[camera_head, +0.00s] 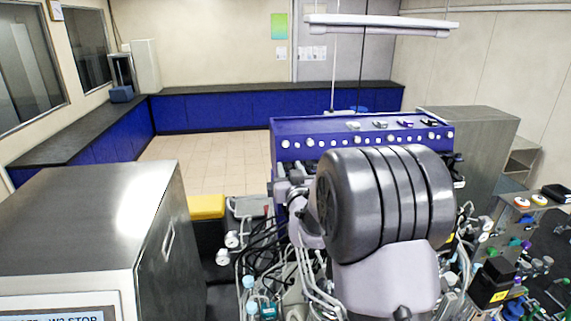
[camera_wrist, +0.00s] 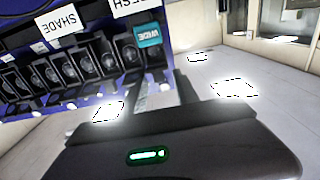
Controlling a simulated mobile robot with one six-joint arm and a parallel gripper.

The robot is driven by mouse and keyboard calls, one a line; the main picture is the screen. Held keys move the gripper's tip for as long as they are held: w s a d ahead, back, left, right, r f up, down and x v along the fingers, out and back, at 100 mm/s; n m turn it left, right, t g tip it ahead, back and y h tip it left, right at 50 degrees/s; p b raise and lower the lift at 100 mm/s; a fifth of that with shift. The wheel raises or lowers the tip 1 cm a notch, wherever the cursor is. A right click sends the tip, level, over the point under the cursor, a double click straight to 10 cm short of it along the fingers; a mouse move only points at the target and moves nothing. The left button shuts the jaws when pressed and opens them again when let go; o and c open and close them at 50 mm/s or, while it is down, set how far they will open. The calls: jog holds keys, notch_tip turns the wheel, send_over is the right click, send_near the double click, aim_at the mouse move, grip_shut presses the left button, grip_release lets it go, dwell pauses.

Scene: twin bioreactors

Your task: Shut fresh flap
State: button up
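In the wrist view a white label (camera_wrist: 134,6), cut off at the top edge and ending in "ESH", hangs upside down on a blue-purple panel (camera_wrist: 112,26). A row of several black framed units (camera_wrist: 128,52) runs along this panel. I cannot tell which of them is the fresh flap, or whether it is open. The dark body of my gripper fills the bottom of the wrist view, with a narrow dark part (camera_wrist: 188,92) reaching up beside the panel's right end. Its fingertips are not clear, and I see nothing held. The head view shows no readable fresh label.
A "SHADE" label (camera_wrist: 58,31) and a teal tag (camera_wrist: 147,36) are on the same panel. The head view shows a blue-purple console (camera_head: 290,145), a steel cabinet (camera_head: 85,215) at left, and tubing (camera_head: 265,250) around the machine. Tiled floor (camera_head: 205,150) lies clear behind.

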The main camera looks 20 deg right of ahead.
jog(key=shift+w, duration=0.1)
grip_shut()
jog(key=shift+f+b, duration=0.15)
jog(key=shift+b, duration=0.3)
